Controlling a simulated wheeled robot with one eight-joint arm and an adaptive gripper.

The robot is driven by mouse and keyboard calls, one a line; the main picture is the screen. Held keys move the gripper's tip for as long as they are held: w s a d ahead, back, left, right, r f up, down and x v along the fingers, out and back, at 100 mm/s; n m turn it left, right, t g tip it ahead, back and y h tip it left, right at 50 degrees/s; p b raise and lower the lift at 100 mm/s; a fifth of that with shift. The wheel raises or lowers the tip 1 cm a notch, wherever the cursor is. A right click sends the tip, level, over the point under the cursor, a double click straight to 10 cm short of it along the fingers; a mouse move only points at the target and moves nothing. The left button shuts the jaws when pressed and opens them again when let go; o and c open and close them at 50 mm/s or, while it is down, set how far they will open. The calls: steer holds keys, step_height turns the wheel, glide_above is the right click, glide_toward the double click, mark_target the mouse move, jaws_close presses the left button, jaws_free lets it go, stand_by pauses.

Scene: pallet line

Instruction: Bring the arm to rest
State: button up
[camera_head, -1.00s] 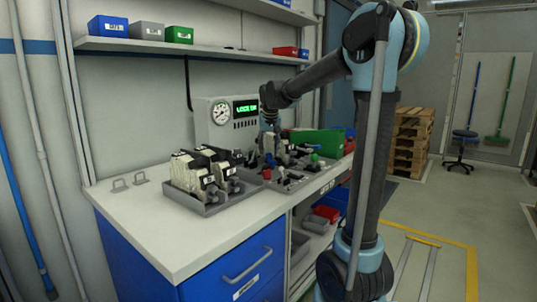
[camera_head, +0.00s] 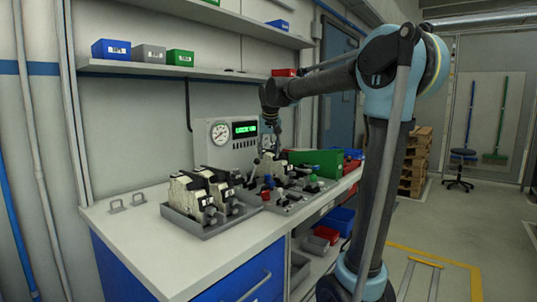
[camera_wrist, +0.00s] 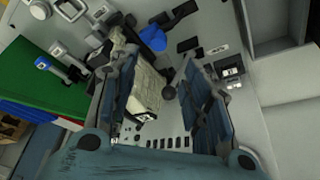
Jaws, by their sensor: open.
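My arm reaches over the workbench (camera_head: 150,235) from the right, with its wrist bent down. My gripper (camera_head: 272,140) is small and partly lost against the parts behind it in the head view. In the wrist view my gripper (camera_wrist: 162,72) shows its two dark blue fingers spread apart. A cream block with dark fittings (camera_wrist: 146,88) shows between and beyond the fingers. No contact with it can be seen, and the gripper appears empty.
A grey tray (camera_head: 205,228) holds cream and black units on the bench. Behind it are a fixture with coloured knobs (camera_head: 290,192), a green box (camera_head: 318,160) and a gauge panel (camera_head: 228,140). A shelf (camera_head: 190,68) runs above. The bench's front left is clear.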

steer(key=s+d+f+g, duration=0.1)
steer(key=s+d+f, duration=0.55)
steer(key=s, duration=0.35)
steer(key=s+d+f, duration=0.5)
steer(key=s+d, duration=0.3)
steer(key=s, duration=0.1)
steer(key=s+d+f, duration=0.2)
steer(key=s+f, duration=0.6)
steer(key=s, duration=0.1)
steer(key=s+d+f+m+g, duration=0.1)
steer(key=s+d+f, duration=0.2)
steer(key=s+f, duration=0.5)
steer(key=shift+s+d+f+h, duration=0.3)
steer(key=shift+s+f, duration=0.1)
steer(key=shift+f, duration=0.4)
steer(key=shift+w+f, duration=0.2)
steer(key=shift+w, duration=0.3)
steer(key=shift+c, duration=0.3)
